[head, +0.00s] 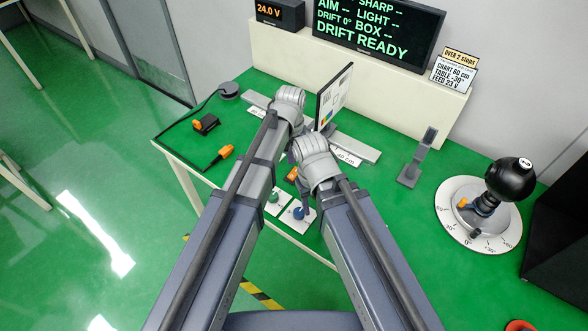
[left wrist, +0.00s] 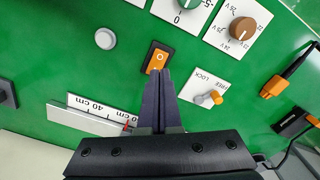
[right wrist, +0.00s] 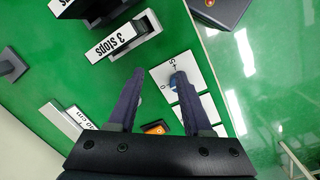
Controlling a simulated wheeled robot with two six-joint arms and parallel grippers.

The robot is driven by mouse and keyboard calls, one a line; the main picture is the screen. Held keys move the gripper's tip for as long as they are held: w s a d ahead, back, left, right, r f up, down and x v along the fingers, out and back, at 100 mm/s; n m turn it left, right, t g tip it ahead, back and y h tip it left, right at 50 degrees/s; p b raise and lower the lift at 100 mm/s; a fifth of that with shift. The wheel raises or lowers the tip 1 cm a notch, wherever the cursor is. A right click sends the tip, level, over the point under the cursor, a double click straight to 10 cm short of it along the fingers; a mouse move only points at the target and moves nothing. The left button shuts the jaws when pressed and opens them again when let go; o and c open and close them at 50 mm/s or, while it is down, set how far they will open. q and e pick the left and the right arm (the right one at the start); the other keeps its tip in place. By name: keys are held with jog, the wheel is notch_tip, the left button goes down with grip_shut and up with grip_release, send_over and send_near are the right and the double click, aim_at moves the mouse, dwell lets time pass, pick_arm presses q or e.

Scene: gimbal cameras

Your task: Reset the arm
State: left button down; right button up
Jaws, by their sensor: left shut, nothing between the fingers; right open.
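My left gripper (left wrist: 160,75) is shut and empty in the left wrist view. Its tips point at an orange rocker switch (left wrist: 158,60) in a black frame; I cannot tell whether they touch it. My right gripper (right wrist: 157,75) is open and empty in the right wrist view. The orange switch (right wrist: 155,128) shows low between its fingers, and a blue knob (right wrist: 176,82) is by its right finger. In the head view both arms reach over the green table (head: 390,140), with their wrists close together. The right wrist and forearm hide part of the panel.
A lock lever (left wrist: 208,98), a brown knob (left wrist: 242,30) and a white button (left wrist: 105,38) surround the switch. A chart board (head: 334,95) stands on a rail. A black ball (head: 509,180) sits on a round dial at right. The display (head: 375,28) reads DRIFT READY.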

pick_arm(q)
jog(key=shift+r, duration=0.2)
jog(key=s+a+m+y, duration=0.1)
jog(key=s+a, duration=0.4)
jog(key=s, duration=1.1)
jog(key=shift+s+a+m, duration=0.3)
jog(key=shift+s+m, duration=0.1)
jog(key=shift+m, duration=0.4)
jog(key=shift+r, duration=0.1)
